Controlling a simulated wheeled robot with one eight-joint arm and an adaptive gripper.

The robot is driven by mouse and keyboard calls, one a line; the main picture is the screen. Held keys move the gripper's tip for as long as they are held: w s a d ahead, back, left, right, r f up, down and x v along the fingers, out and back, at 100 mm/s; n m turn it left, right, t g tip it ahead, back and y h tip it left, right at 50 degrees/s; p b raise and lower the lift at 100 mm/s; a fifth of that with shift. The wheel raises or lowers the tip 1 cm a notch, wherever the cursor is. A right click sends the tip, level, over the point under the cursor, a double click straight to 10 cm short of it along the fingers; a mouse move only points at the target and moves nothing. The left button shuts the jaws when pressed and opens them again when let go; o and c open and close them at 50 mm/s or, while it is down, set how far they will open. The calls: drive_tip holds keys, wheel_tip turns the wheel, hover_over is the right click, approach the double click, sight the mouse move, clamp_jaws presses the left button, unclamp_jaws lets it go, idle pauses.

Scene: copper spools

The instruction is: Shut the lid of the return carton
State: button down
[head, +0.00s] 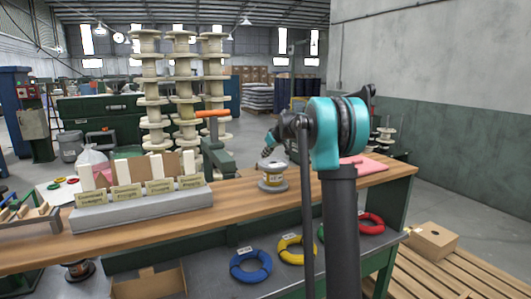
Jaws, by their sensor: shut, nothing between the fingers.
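Two cartons could be the return carton; I cannot tell which from this view. One brown carton (150,284) sits at the bottom left below the bench top, with its flaps standing up and open; its lower part is cut off by the frame. Another brown carton (433,241) stands on the wooden pallet at the right, its top looking flat with a small dark spot. My gripper (267,151) is small and dark, shut and empty, above the bench near a copper spool. It is apart from both cartons.
The wooden bench (240,203) carries a grey card holder (142,208), a spool (272,177) and a green post with an orange handle (213,114). Coloured wire rings (250,264) lie on the lower shelf. Tall spool stacks (182,90) stand behind. The pallet (460,275) is at the right.

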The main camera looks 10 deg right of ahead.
drive_tip(key=shift+s+x, duration=0.2)
drive_tip(key=shift+x, duration=1.25)
drive_tip(key=shift+d+f, duration=0.1)
drive_tip(key=shift+f, duration=0.1)
drive_tip(key=shift+r, duration=0.15)
